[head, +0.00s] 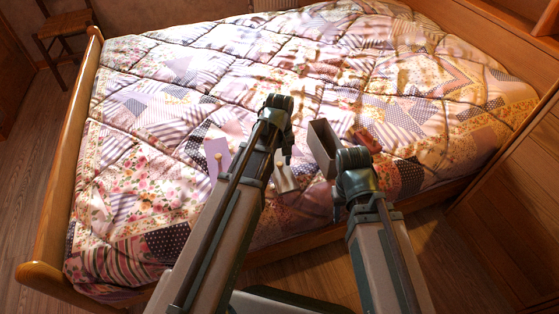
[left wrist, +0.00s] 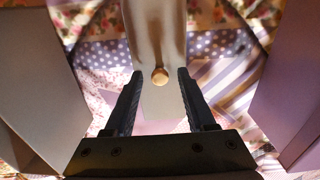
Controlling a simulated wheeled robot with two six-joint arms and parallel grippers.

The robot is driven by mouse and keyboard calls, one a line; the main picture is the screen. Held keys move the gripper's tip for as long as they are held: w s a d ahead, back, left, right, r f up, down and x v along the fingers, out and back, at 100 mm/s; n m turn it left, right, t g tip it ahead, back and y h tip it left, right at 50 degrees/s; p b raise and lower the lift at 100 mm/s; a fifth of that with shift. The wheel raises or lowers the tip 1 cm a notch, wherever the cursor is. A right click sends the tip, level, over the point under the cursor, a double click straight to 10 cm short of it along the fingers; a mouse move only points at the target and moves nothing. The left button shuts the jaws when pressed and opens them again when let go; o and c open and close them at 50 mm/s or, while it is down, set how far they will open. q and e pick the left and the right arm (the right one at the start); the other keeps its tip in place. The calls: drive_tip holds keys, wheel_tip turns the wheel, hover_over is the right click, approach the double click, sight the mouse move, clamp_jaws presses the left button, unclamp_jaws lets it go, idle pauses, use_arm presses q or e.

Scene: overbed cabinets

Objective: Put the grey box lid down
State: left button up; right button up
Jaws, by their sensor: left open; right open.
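A grey lid with a round wooden knob (head: 285,180) rests on the quilt between my two arms. In the left wrist view the lid (left wrist: 156,28) is a smooth grey-beige panel, its knob between my fingertips. My left gripper (left wrist: 160,72) is open, with a gap on each side of the knob. It points down near the lid in the head view (head: 287,157). An open grey box (head: 321,142) stands just right of it; its grey wall fills the left of the wrist view (left wrist: 28,75). My right gripper (head: 338,212) is open, partly hidden below its wrist.
A lilac box or panel (head: 216,148) with a small knob stands left of my left arm. A reddish-brown object (head: 367,140) lies right of the grey box. The patchwork quilt (head: 170,90) is clear further back. Wooden bed frame (head: 62,170) and cabinets (head: 525,165) bound the sides.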

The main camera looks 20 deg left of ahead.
sight(279, 164)
use_arm(q)
drive_tip(key=shift+r, duration=0.15)
wheel_tip(279, 164, up, 12)
drive_tip(key=p, duration=1.2)
